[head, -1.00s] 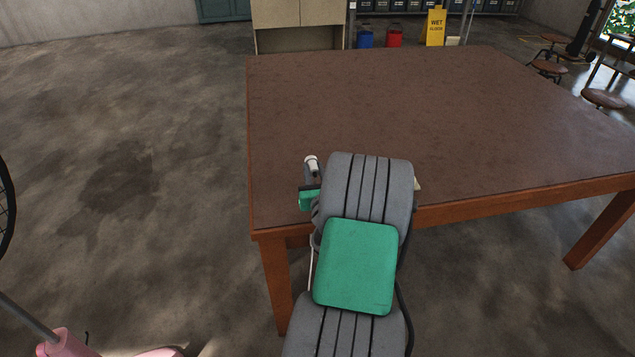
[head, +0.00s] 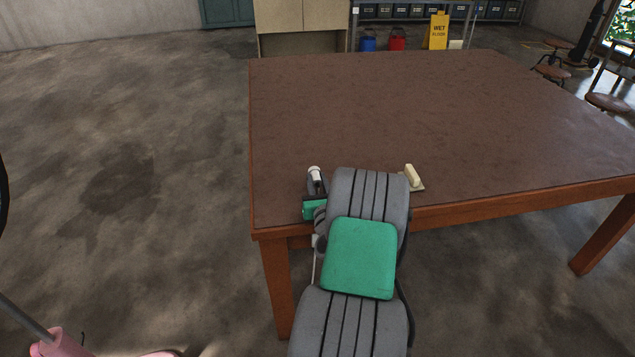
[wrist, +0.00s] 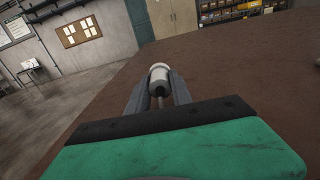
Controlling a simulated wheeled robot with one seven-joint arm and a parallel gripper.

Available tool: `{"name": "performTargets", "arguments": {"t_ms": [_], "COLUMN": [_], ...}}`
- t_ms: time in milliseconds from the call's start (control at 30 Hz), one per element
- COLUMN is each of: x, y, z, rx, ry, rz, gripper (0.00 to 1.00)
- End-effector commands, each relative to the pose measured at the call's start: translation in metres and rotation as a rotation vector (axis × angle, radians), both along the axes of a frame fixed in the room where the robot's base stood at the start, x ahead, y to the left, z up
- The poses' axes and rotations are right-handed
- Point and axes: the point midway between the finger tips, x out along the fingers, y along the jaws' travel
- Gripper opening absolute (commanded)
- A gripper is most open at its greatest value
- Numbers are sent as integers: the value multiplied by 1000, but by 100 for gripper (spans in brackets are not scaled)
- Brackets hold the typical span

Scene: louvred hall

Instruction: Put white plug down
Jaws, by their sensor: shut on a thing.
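The white plug (wrist: 159,78) is a small rounded white piece held between the two grey fingers of my gripper (wrist: 160,92) in the wrist view. In the head view the plug (head: 315,173) shows at the tip of my gripper (head: 317,184), over the near left part of the brown table (head: 400,110). My gripper is shut on it. I cannot tell whether the plug touches the tabletop. My own arm hides part of the table's near edge.
A small cream block-like item (head: 412,178) lies on the table near its front edge, right of my arm. The rest of the tabletop is clear. Stools (head: 553,70), a yellow wet-floor sign (head: 437,31) and red (head: 397,39) and blue (head: 367,43) buckets stand beyond the table.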

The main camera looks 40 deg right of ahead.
Motion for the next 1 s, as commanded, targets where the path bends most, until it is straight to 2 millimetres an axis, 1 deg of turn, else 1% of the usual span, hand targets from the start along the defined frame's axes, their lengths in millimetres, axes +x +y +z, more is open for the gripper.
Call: {"name": "performTargets", "arguments": {"t_ms": [33, 100, 133, 400, 633, 700, 767, 800, 833, 1000], "x": [-1, -1, -1, -2, -3, -3, -3, -9, -15, -52], "y": [1, 1, 2, 2, 3, 3, 3, 7, 10, 36], "z": [-8, -8, -8, -12, -14, -8, 3, -3, -5, -1], "rx": [6, 8, 8, 13, 17, 17, 15, 19, 20, 14], "ry": [7, 8, 9, 14, 19, 19, 17, 19, 18, 10], "rz": [0, 0, 0, 0, 1, 1, 1, 0, -1, -3], "gripper": [0, 0, 27, 48, 48, 48, 48, 48, 48, 48]}}
